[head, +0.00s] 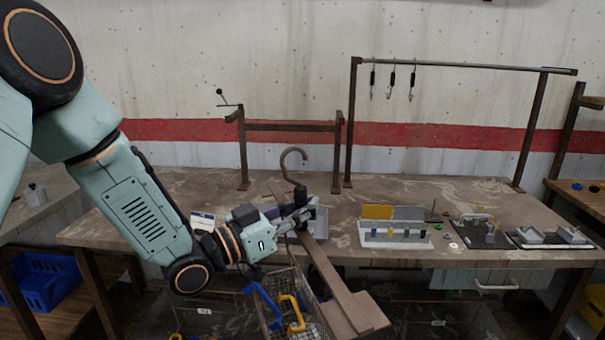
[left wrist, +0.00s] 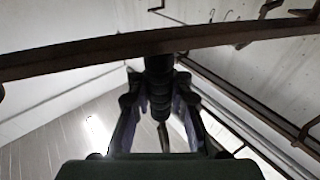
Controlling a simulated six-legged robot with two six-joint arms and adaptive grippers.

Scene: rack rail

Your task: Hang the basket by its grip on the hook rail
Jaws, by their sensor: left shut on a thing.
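My left gripper (head: 301,212) is in the middle of the head view, over the bench's front edge. It is shut on a dark upright grip (head: 300,194), which shows as a ribbed black cylinder between the fingers in the left wrist view (left wrist: 159,85). A curved brown hook (head: 294,163) rises above the grip. A wire basket (head: 283,284) with blue and yellow handles shows low in front of the bench; its join to the grip is hidden. The hook rail (head: 460,67) stands at the back right with several small hooks hanging from it. My right gripper is out of view.
A long brown bar (head: 325,268) with a broad end plate slants past the gripper toward the front. A lower brown frame (head: 290,126) stands behind. A white bin (head: 395,236) and dark trays (head: 482,235) occupy the right of the bench (head: 400,190). Bench below the rail is mostly clear.

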